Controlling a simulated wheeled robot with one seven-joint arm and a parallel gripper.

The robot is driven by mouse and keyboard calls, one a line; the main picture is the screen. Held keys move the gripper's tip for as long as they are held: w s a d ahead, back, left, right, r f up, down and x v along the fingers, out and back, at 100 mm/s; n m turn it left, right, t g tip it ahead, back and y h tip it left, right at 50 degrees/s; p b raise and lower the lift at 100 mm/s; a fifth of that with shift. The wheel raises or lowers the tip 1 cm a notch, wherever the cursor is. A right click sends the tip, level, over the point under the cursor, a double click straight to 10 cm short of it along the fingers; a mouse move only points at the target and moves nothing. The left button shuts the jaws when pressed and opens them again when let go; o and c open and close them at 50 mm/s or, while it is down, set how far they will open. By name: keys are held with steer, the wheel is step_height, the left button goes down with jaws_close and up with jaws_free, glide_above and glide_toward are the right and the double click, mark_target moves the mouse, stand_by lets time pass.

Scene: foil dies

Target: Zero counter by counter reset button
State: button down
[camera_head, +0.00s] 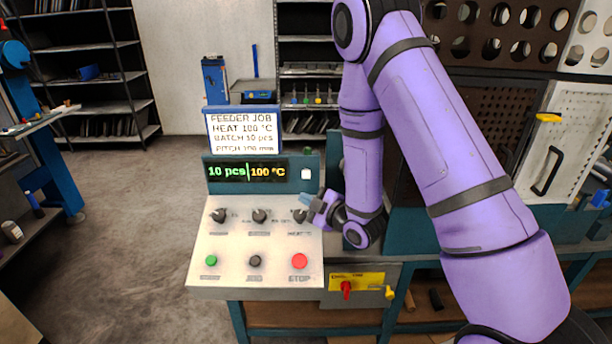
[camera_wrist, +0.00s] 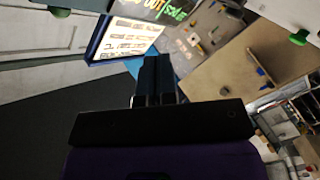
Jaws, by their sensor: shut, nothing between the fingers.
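The counter display (camera_head: 248,173) on the control panel reads "10 pcs" in green, beside "100 °C" in yellow. A small pale square button (camera_head: 306,174) sits at the right end of the display housing; its label is too small to read, so I cannot tell for sure that it is the reset button. My gripper (camera_head: 304,198) is shut and empty, just below this button and over the right-hand knob, which it partly hides. I cannot tell whether it touches the panel. In the wrist view the shut fingers (camera_wrist: 158,78) point toward the panel area.
The sloping panel (camera_head: 205,260) carries several black knobs, a green button (camera_head: 211,261), a black button (camera_head: 255,261) and a red stop button (camera_head: 299,261). A job card (camera_head: 242,132) stands above the display. A red switch on a yellow plate (camera_head: 346,289) is lower right.

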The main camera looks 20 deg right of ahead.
steer(key=w+d, duration=0.2)
steer(key=w, duration=0.6)
steer(key=shift+w+d, duration=0.2)
steer(key=shift+d, duration=0.2)
steer(key=shift+w, duration=0.1)
stand_by(1.9)
steer(key=shift+w+d, duration=0.1)
steer(key=shift+w, duration=0.2)
steer(key=shift+w+d, duration=0.15)
steer(key=shift+w, duration=0.35)
stand_by(0.8)
steer(key=shift+s, duration=0.15)
steer(key=shift+s+a, duration=0.25)
steer(key=shift+s, duration=0.5)
steer(key=shift+s+a, duration=0.25)
steer(key=shift+s, duration=0.55)
steer(key=shift+s+a, duration=0.3)
steer(key=shift+s, duration=0.5)
steer(key=shift+s+a, duration=0.25)
steer(key=shift+s, duration=0.55)
